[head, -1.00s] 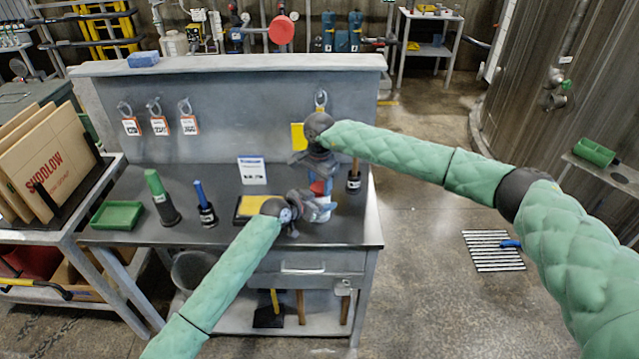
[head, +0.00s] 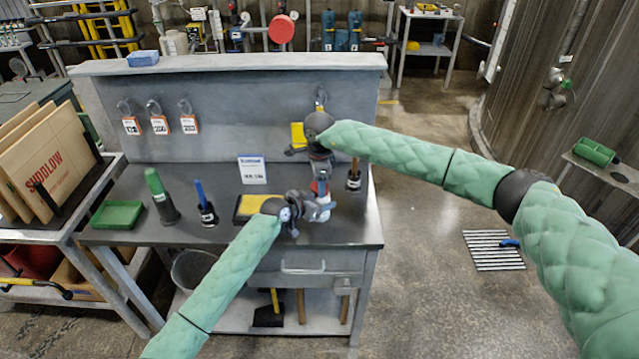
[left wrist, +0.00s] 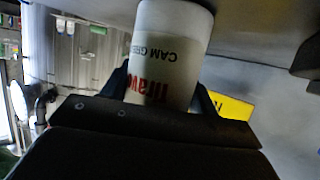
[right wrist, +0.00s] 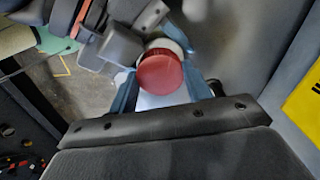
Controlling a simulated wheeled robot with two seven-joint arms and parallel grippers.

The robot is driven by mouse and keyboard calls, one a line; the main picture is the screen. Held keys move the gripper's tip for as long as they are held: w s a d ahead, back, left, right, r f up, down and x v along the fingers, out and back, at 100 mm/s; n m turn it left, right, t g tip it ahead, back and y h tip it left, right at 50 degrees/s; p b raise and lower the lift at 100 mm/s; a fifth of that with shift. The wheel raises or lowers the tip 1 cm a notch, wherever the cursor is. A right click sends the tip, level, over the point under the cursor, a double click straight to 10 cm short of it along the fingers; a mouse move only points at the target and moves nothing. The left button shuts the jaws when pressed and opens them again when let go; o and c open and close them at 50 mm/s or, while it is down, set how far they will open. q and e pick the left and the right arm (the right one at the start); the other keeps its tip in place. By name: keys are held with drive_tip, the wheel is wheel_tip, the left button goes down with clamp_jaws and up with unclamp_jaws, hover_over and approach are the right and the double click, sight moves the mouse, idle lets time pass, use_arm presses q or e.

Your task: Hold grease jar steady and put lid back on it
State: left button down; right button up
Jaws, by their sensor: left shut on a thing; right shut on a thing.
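The white grease jar (head: 321,214) stands upright near the bench's right end. My left gripper (head: 318,209) is shut around its side. In the left wrist view the jar (left wrist: 172,50) shows black and red lettering between the fingers. My right gripper (head: 321,180) is above the jar, pointing down, shut on the red lid (right wrist: 160,72). In the right wrist view the lid sits between the blue fingers, with a white rim showing just beyond it. The lid is over the jar's top; I cannot tell whether it is seated. My grippers hide much of both.
A yellow pad on a dark base (head: 250,206) lies just left of the jar. A dark pot with a wooden handle (head: 354,180) stands close on the right. Green (head: 160,195) and blue-handled (head: 204,205) tools and a green tray (head: 117,214) are further left. The back panel (head: 240,110) rises behind.

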drive_tip(key=o, duration=1.1)
drive_tip(key=shift+r, duration=0.1)
drive_tip(key=shift+r, duration=2.2)
drive_tip(key=shift+c, duration=0.5)
